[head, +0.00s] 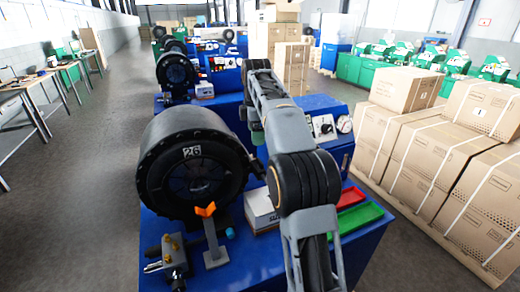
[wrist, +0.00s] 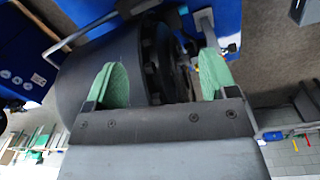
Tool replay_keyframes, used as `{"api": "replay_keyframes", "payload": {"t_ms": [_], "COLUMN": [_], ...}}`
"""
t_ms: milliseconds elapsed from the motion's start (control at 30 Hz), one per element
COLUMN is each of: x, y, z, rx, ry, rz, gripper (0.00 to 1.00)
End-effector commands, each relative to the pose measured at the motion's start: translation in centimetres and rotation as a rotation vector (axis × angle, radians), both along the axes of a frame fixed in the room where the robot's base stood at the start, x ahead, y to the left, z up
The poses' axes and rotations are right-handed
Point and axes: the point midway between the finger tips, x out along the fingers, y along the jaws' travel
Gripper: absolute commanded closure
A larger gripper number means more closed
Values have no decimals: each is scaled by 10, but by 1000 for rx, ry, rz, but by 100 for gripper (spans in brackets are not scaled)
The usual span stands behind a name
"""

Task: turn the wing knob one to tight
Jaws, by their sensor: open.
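An orange wing-shaped knob (head: 206,210) sits on top of a grey upright post (head: 214,243) in front of the black round crimper head (head: 193,168) marked 26, in the head view. I cannot read its turn position. My gripper (wrist: 163,82) shows in the wrist view with its two green-padded fingers wide apart and nothing held between them. The black crimper head (wrist: 95,60) lies just beyond the fingers there. I cannot make out the orange knob in the wrist view.
Brass-and-steel fittings (head: 173,255) stand at the blue bench's front left. A white box (head: 262,209), a red tray (head: 350,197) and a green tray (head: 356,218) lie right of the crimper. A blue gauge panel (head: 325,128) stands behind. Strapped cartons (head: 432,155) fill the right.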

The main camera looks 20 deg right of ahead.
Motion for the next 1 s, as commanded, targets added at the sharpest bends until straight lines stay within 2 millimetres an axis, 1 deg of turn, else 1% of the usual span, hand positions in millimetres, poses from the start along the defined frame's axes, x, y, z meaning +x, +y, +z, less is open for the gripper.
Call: {"api": "replay_keyframes", "payload": {"t_ms": [33, 233, 367, 467, 567, 633, 800, 1000], "x": [7, 20, 22, 22, 22, 21, 21, 21], "y": [-6, -18, -21, -22, -22, -22, -22, -22], "z": [7, 13, 11, 3, -8, -19, -53, -88], "rx": [0, 2, 3, 4, 4, 4, 5, 4], "ry": [12, 38, 46, 48, 49, 50, 51, 48], "rz": [46, 188, 225, 232, 232, 232, 231, 230], "gripper": [21, 21, 21, 21, 21, 21, 21, 21]}}
